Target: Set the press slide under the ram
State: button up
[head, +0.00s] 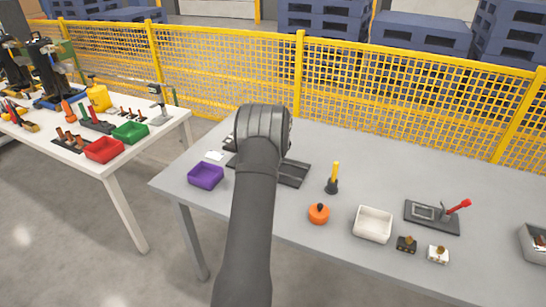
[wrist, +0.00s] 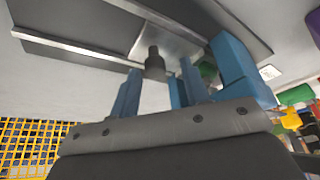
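In the wrist view a silver slide plate (wrist: 172,42) lies on a dark base with pale rails (wrist: 85,50). A dark knob (wrist: 154,62) stands up from the plate. My gripper (wrist: 157,80) has blue fingers, apart on either side of the knob, with visible gaps; I see no contact. A larger blue block (wrist: 236,68) stands right of the fingers; I cannot tell whether it is part of the press. In the head view my arm hides the gripper, the slide and the ram. Only the right end of the dark railed base (head: 293,173) shows clearly.
A purple bin (head: 206,176) stands left of my arm on the grey table (head: 330,235). To the right are a yellow-handled tool (head: 334,178), an orange pot (head: 319,213), a white bin (head: 373,224) and a red-handled fixture (head: 432,215). A yellow fence (head: 400,85) runs behind.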

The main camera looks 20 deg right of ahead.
jog(key=shift+r, duration=0.15)
jog(key=v, duration=1.7)
jog(key=x, duration=1.7)
jog(key=shift+d+f, duration=0.1)
jog(key=shift+f, duration=0.15)
jog(key=shift+s+d, duration=0.1)
jog(key=shift+s, duration=0.1)
jog(key=shift+r, duration=0.1)
